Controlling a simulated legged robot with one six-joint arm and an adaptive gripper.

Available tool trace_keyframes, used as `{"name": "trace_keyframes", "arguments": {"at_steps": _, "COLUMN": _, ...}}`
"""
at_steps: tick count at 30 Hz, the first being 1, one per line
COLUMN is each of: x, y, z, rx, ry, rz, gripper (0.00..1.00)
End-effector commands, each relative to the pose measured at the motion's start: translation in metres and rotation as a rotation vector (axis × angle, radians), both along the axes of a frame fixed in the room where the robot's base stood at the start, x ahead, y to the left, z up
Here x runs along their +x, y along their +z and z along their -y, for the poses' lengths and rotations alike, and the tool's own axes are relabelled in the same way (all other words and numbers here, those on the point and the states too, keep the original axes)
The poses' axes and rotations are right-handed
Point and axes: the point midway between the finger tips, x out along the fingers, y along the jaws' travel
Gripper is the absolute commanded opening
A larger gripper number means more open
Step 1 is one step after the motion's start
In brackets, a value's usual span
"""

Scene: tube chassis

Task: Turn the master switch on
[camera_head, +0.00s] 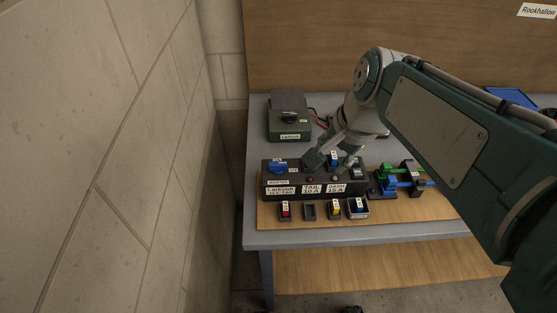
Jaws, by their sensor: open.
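A black switch panel (293,187) lies on the wooden board on the table. A blue rotary knob (277,168) sits at its left end, above a small white label too small to read surely; it looks like the master switch. Whether it is on or off I cannot tell. My gripper (331,162) is open above the middle of the panel, right of the blue knob and apart from it. Its fingers hide part of the panel's top. Between the fingers shows a blue fuse-like piece (333,158). Labels "TAIL 10 A" and "DASH 15 A" are on the panel's front.
A green box (290,126) with a black knob stands behind the panel. Small coloured fuses (286,211) in holders lie in front. Green and blue connectors (390,184) are at the right. A blue tray (511,97) is farther back. A block wall (90,150) rises at left.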

Motion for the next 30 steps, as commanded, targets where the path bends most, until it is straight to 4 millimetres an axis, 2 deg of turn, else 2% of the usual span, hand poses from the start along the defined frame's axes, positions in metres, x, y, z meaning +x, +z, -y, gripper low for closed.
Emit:
{"name": "trace_keyframes", "arguments": {"at_steps": 1, "x": 0.012, "y": -0.002, "z": -0.004, "rx": 0.033, "ry": -0.061, "rz": -0.040, "gripper": 0.57}}
{"name": "trace_keyframes", "arguments": {"at_steps": 9, "x": 0.065, "y": -0.014, "z": -0.030, "rx": 0.194, "ry": -0.423, "rz": -0.265, "gripper": 0.57}}
{"name": "trace_keyframes", "arguments": {"at_steps": 15, "x": 0.095, "y": -0.025, "z": -0.045, "rx": 0.263, "ry": -0.634, "rz": -0.407, "gripper": 0.57}}
{"name": "trace_keyframes", "arguments": {"at_steps": 23, "x": 0.103, "y": -0.036, "z": -0.053, "rx": 0.281, "ry": -0.700, "rz": -0.452, "gripper": 0.57}}
{"name": "trace_keyframes", "arguments": {"at_steps": 30, "x": 0.102, "y": -0.074, "z": -0.068, "rx": 0.278, "ry": -0.698, "rz": -0.453, "gripper": 0.57}}
